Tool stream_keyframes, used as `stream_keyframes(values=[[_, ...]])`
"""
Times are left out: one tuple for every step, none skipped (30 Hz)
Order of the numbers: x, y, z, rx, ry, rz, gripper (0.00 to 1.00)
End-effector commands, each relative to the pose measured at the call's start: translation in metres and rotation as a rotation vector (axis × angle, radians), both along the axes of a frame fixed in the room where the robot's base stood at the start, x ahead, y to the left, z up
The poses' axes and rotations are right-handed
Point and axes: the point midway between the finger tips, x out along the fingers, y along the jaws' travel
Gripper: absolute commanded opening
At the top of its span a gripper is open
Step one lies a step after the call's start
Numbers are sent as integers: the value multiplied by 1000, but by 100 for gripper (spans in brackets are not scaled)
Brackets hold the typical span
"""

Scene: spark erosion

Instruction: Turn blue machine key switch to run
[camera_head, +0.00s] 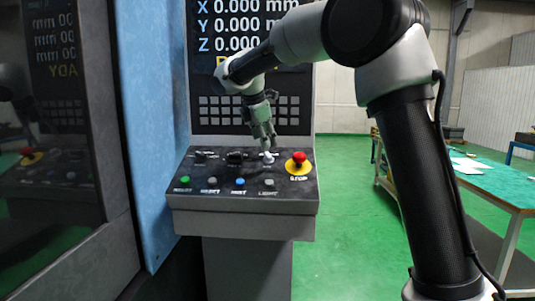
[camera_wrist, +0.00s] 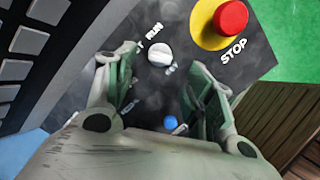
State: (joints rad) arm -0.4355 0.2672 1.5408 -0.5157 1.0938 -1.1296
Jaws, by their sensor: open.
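The panel (camera_head: 222,178) of the blue machine slopes below its display. A white rotary knob (camera_wrist: 159,53) with the word RUN printed beside it fills the place of the key switch; in the head view the white knob (camera_head: 268,158) is at the panel's upper right. My gripper (camera_head: 267,142) points down close over this knob. In the wrist view my gripper (camera_wrist: 153,68) is open, one finger on each side of the knob. I cannot tell whether a finger touches it. Part of the lettering around the knob is hidden by the fingers.
A red stop button (camera_head: 299,158) on a yellow disc stands just right of the knob. A dark knob (camera_head: 236,157) is to its left. Green, blue (camera_head: 239,182) and grey buttons line the front. A green table (camera_head: 490,180) stands at right.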

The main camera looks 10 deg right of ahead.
Motion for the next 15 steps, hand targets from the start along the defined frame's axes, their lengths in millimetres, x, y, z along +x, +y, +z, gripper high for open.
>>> stream_keyframes(values=[[2,-2,-6,-2,4,0,54],[4,-4,-11,-2,5,-1,54],[7,-6,-17,-2,5,-1,54],[9,-7,-22,-2,6,-2,54],[11,-9,-26,-2,5,-1,54],[15,-11,-32,-1,3,-2,54],[17,-13,-36,-2,4,-3,54],[19,-14,-40,-2,4,-3,54],[21,-15,-46,-2,4,-1,54],[23,-17,-49,-2,5,-1,54],[24,-17,-52,-2,4,-1,54],[26,-18,-55,0,3,-1,54],[27,-19,-57,0,3,-1,54],[28,-20,-59,0,3,-2,54],[29,-21,-61,0,3,-2,54]])
